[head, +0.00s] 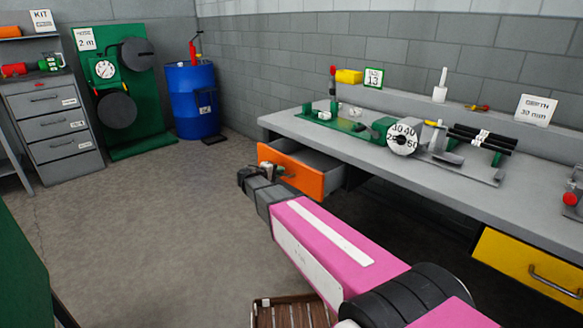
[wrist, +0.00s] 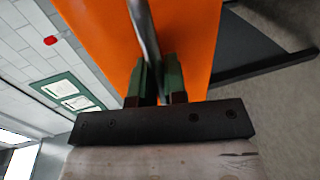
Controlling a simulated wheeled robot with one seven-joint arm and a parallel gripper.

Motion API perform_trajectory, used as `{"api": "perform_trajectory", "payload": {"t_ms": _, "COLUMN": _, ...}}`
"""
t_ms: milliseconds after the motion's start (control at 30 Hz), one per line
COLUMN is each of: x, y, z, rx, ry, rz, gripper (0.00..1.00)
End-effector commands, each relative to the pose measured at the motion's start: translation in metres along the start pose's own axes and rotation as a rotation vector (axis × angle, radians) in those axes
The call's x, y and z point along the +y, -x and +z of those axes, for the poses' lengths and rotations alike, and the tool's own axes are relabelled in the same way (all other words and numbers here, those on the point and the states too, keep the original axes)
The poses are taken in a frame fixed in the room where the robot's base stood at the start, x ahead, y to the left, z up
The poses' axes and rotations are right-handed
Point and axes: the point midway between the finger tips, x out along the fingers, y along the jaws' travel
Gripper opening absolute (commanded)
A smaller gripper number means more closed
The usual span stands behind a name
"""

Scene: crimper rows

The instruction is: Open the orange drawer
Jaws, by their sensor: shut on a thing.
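The orange drawer (head: 308,183) stands partly pulled out from under the far end of the grey workbench, and its grey inside shows from above. Its orange front (wrist: 95,30) fills the upper middle of the wrist view. My gripper (head: 272,170) is at the outer face of that front. In the wrist view the green fingers of my gripper (wrist: 158,80) are shut on the metal handle bar (wrist: 143,35), which runs between them. The handle is mostly hidden by my gripper in the head view.
The grey bench top (head: 420,180) carries a lathe-like machine (head: 402,138). A yellow drawer (head: 530,265) under the near end is shut. A brown slatted crate (head: 290,313) is on the floor below my arm. A blue barrel (head: 188,105) stands at the back. The floor left of the orange drawer is clear.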

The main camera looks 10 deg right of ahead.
Motion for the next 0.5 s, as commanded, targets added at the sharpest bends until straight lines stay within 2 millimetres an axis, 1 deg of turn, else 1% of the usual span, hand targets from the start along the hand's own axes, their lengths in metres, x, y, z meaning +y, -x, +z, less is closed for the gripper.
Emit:
{"api": "perform_trajectory", "payload": {"t_ms": 33, "x": -0.003, "y": 0.015, "z": 0.001, "rx": 0.003, "ry": 0.0, "rz": -0.002, "gripper": 0.0}}
{"api": "perform_trajectory", "payload": {"t_ms": 200, "x": -0.012, "y": 0.056, "z": 0.001, "rx": 0.002, "ry": 0.0, "rz": -0.001, "gripper": 0.0}}
{"api": "perform_trajectory", "payload": {"t_ms": 300, "x": -0.016, "y": 0.075, "z": 0.001, "rx": 0.002, "ry": 0.001, "rz": -0.001, "gripper": 0.0}}
{"api": "perform_trajectory", "payload": {"t_ms": 500, "x": -0.021, "y": 0.101, "z": 0.0, "rx": 0.0, "ry": 0.0, "rz": -0.001, "gripper": 0.0}}
